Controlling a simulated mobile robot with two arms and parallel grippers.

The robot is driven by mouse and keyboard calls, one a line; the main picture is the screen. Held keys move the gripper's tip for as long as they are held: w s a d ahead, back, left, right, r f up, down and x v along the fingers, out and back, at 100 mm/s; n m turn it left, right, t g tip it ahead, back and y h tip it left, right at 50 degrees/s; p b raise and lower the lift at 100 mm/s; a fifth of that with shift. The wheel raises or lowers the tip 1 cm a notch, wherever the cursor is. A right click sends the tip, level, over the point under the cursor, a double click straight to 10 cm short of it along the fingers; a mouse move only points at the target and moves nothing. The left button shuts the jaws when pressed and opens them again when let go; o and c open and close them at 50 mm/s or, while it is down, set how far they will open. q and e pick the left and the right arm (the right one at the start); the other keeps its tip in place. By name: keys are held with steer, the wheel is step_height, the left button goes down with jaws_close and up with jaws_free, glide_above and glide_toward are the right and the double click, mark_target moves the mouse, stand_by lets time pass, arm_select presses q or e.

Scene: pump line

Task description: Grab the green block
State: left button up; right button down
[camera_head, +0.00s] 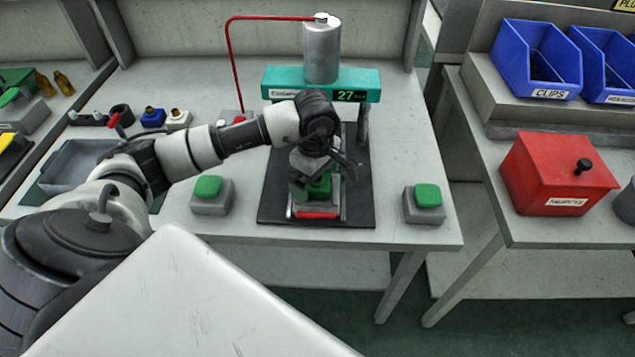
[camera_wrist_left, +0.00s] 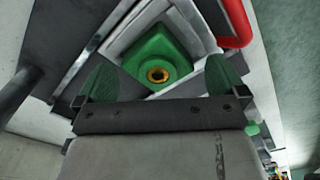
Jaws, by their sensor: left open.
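The green block (camera_head: 319,187) sits in a metal fixture (camera_head: 343,205) with a red handle at its front, on the dark mat under the press. In the left wrist view the green block (camera_wrist_left: 162,52) shows a brass-ringed hole in its top. My left gripper (camera_head: 328,170) is above the block and partly hides it in the head view. In the left wrist view its two green-padded fingers (camera_wrist_left: 162,82) are apart, with the block just beyond and between them. Nothing is held between the fingers. My right gripper is not in view.
The press head (camera_head: 321,50) and teal display bar (camera_head: 290,78) stand close behind the gripper. Grey boxes with green buttons flank the mat at left (camera_head: 212,202) and right (camera_head: 424,213). A red box (camera_head: 540,180) and blue bins (camera_head: 535,65) are on the right bench.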

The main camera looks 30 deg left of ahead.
arm_select(q)
steer(key=c, duration=0.8)
steer(key=shift+c, duration=0.7)
steer(key=shift+r, duration=0.2)
